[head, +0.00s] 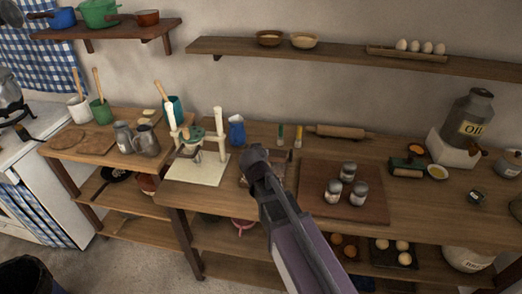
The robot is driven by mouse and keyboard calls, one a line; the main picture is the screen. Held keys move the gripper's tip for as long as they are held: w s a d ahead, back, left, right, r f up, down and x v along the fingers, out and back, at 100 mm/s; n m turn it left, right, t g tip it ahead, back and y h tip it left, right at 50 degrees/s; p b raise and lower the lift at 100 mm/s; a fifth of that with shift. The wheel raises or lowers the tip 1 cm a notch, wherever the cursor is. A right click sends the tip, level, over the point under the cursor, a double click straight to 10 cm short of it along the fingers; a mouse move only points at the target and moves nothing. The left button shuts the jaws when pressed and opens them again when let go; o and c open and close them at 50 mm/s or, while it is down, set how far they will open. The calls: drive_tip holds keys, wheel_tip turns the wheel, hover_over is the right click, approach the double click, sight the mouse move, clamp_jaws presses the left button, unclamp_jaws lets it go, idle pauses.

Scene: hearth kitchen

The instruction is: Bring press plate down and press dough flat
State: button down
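The press (197,169) stands on the middle of the counter, with a pale flat base and two upright cream posts. Between the posts is a green part that looks like the press plate (194,134), raised above the base. A small dark shape sits under it; I cannot tell whether dough lies there. My arm reaches up from the bottom edge, and its dark end is just right of the press, apart from it in the picture. My gripper (250,182) is small and mostly hidden by my wrist; its fingers cannot be made out.
A blue jug (236,131) stands right behind the press, and grey metal jugs (146,140) stand at its left. A rolling pin (340,132) lies at the back by the wall.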

drive_tip(key=shift+s+a+f+b, duration=0.15)
drive_tip(key=shift+s+f+b, duration=0.85)
drive_tip(key=shift+f, duration=0.2)
drive_tip(key=c, duration=0.8)
unclamp_jaws()
drive_tip(key=shift+o, duration=1.1)
drive_tip(key=shift+s+r, duration=0.1)
drive_tip(key=shift+s, duration=0.05)
